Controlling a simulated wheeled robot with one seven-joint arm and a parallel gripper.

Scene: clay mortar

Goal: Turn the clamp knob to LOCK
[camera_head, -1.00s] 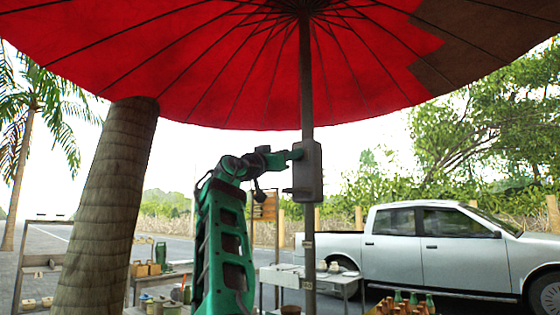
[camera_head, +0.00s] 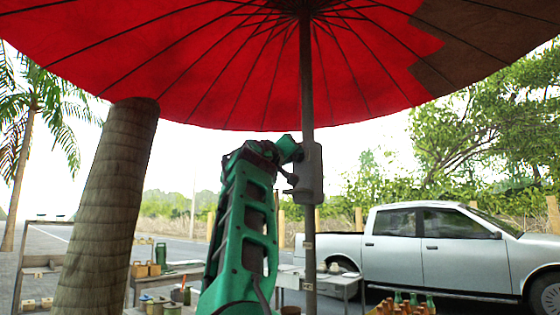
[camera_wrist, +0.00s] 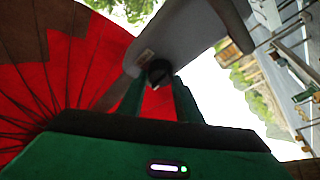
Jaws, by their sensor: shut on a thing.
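The clamp (camera_head: 312,175) is a grey box on the umbrella pole (camera_head: 307,90), right of my green arm in the head view. In the wrist view the clamp body (camera_wrist: 185,35) is a pale grey shape, with a small dark round knob (camera_wrist: 158,71) on its near face. My gripper (camera_wrist: 158,82) has one green finger on each side of the knob and is shut on it.
The red canopy (camera_head: 220,70) spreads overhead. A tree trunk (camera_head: 105,210) stands at left. Tables with pottery (camera_head: 335,275) and bottles (camera_head: 412,300) stand low behind the pole. A silver pickup (camera_head: 430,250) is parked at right.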

